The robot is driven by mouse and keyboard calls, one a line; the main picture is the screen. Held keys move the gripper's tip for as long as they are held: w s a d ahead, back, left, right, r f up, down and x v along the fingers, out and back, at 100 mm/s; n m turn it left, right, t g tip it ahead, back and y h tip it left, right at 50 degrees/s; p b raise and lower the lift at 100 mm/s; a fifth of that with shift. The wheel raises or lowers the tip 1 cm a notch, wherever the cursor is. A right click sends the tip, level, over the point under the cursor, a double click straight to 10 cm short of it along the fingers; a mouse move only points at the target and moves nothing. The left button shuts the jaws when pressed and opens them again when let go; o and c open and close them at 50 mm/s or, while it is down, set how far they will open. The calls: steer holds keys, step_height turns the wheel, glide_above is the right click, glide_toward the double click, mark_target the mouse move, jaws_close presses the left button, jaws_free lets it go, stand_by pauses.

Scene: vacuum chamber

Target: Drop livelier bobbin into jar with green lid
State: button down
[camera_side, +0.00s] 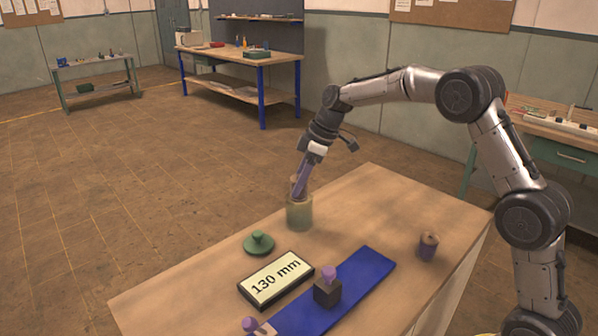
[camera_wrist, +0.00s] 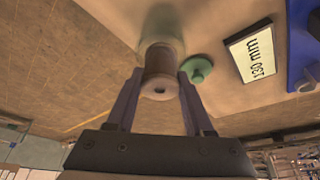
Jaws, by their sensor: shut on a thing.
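My gripper (camera_side: 302,183) is shut on a brown bobbin, directly above the mouth of a pale green-yellow jar (camera_side: 299,213). In the wrist view the bobbin (camera_wrist: 159,68) sits between the two purple fingers (camera_wrist: 160,80), its round end with a hole facing the camera. The jar (camera_wrist: 163,22) shows dimly beyond it. The jar is open and upright on the table. The green lid (camera_side: 258,243), with a knob, lies beside it; it also shows in the wrist view (camera_wrist: 199,69). A second bobbin (camera_side: 428,247), brown and purple, stands on the right of the table.
A sign reading "130 mm" (camera_side: 276,279) lies in front of the lid. A blue mat (camera_side: 367,267) carries a dark block with a purple knob (camera_side: 327,290). Another purple-topped object (camera_side: 257,328) is at the front edge.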

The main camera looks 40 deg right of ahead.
steer(key=shift+f, duration=0.4)
steer(key=shift+c, duration=1)
jaws_free()
steer(key=shift+r, duration=0.1)
step_height(320, 180, up, 7)
steer(key=shift+f, duration=0.15)
